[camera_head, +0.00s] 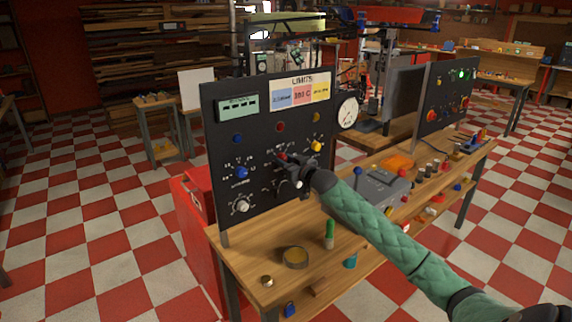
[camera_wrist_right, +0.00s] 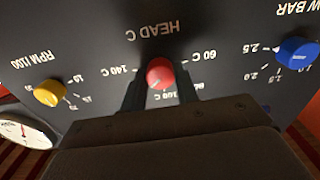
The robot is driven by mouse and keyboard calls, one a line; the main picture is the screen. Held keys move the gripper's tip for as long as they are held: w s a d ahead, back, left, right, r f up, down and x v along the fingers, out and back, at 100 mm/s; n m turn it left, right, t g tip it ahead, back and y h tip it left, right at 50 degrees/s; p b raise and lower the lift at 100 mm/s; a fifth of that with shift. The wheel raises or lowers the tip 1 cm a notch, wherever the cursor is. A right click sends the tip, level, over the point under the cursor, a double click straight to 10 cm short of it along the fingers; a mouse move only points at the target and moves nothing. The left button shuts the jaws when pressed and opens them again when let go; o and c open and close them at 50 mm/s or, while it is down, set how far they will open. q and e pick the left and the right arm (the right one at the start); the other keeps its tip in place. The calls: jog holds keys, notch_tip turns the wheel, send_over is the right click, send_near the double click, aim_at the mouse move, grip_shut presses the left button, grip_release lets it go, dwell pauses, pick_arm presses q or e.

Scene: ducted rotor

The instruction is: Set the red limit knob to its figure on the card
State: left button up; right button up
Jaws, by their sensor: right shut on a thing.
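The red limit knob (camera_wrist_right: 160,74) is on the black upright panel (camera_wrist_right: 90,25), under the lettering HEAD C, which appears upside down in the wrist view. Scale marks 60 C, 100 C and 140 C show around it. My right gripper (camera_wrist_right: 161,90) is shut on the red knob, one dark finger on each side. In the head view the knob (camera_head: 282,156) is partly hidden by my right gripper (camera_head: 291,166). The knob's pointer cannot be made out. The LIMITS card (camera_head: 301,92) has blue, pink and yellow fields; the pink figure ends in C but is too small to read surely.
A blue knob (camera_wrist_right: 299,53) and a yellow knob (camera_wrist_right: 50,93) flank the red one. A white-faced gauge (camera_head: 347,113) is at the panel's right edge. A green marker (camera_head: 329,234) stands on the wooden bench near a round tin (camera_head: 295,257). A grey box (camera_head: 378,187) stands farther right.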

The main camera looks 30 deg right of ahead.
jog(key=n, duration=0.3)
jog(key=shift+b, duration=0.3)
jog(key=n, duration=0.3)
jog(key=shift+b, duration=0.3)
pick_arm(q)
jog(key=shift+w+d+r, duration=0.2)
jog(key=shift+r, duration=0.7)
jog(key=shift+w+d+r, duration=0.15)
jog(key=shift+w+r, duration=0.1)
jog(key=shift+r, duration=0.6)
jog(key=shift+w+d+r, duration=0.2)
jog(key=shift+r, duration=0.7)
pick_arm(e)
jog(key=shift+n, duration=2.3)
pick_arm(q)
jog(key=shift+s+f, duration=0.1)
pick_arm(e)
jog(key=o, duration=1)
jog(key=shift+c, duration=0.2)
